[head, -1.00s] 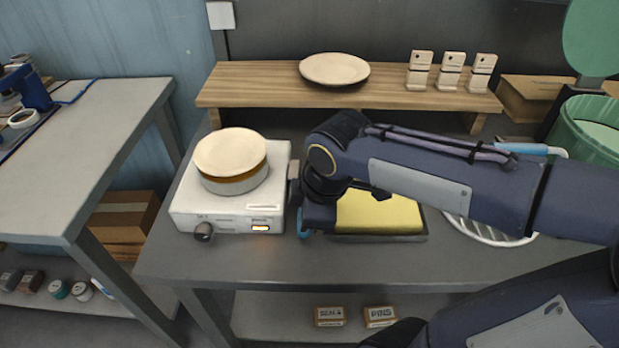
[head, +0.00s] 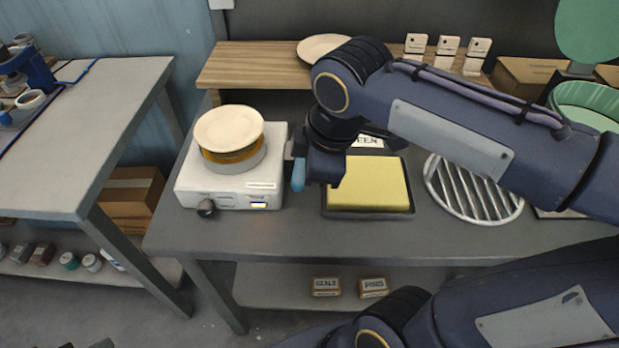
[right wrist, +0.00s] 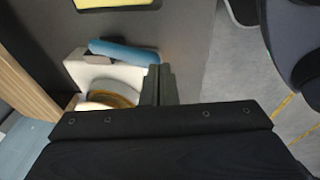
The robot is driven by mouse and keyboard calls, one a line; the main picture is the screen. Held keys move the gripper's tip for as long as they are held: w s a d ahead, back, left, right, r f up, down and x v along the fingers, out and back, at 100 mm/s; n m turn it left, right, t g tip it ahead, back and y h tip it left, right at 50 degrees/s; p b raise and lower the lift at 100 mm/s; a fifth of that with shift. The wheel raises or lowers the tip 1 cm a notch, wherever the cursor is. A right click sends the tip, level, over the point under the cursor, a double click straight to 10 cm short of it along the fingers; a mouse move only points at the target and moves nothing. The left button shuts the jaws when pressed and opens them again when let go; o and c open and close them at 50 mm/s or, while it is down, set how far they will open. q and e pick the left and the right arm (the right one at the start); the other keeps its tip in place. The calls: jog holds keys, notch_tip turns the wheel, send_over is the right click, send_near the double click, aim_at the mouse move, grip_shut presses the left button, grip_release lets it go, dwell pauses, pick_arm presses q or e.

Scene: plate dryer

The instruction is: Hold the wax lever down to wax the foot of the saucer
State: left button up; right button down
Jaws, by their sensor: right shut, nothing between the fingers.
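The wax machine (head: 230,197) is a white box with a knob and a small lit display. The pale saucer (head: 229,128) sits on top, over an amber band and a round pale pot. The wax lever (head: 298,176) has a blue handle at the machine's right side, partly hidden by my arm. My right gripper (head: 290,149) is shut and empty, close beside the machine and the lever. In the right wrist view its fingers (right wrist: 158,84) are together, just beside the blue handle (right wrist: 123,51). Contact cannot be made out. My left gripper is out of view.
A yellow sponge in a dark tray (head: 367,215) and a round slatted rack (head: 473,190) lie to the right. A wooden shelf (head: 250,65) behind holds another plate (head: 322,47) and several pale blocks. The bench front is clear.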

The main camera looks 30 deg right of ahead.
jog(key=shift+s+v, duration=0.25)
jog(key=shift+v, duration=1.4)
jog(key=shift+f, duration=0.1)
jog(key=s+f+m+t+y+p, duration=0.2)
jog(key=s+f+m+p, duration=0.3)
jog(key=m, duration=0.8)
jog(key=shift+s+m+y+p, duration=0.4)
jog(key=shift+s+y+p, duration=0.15)
jog(key=shift+s, duration=0.45)
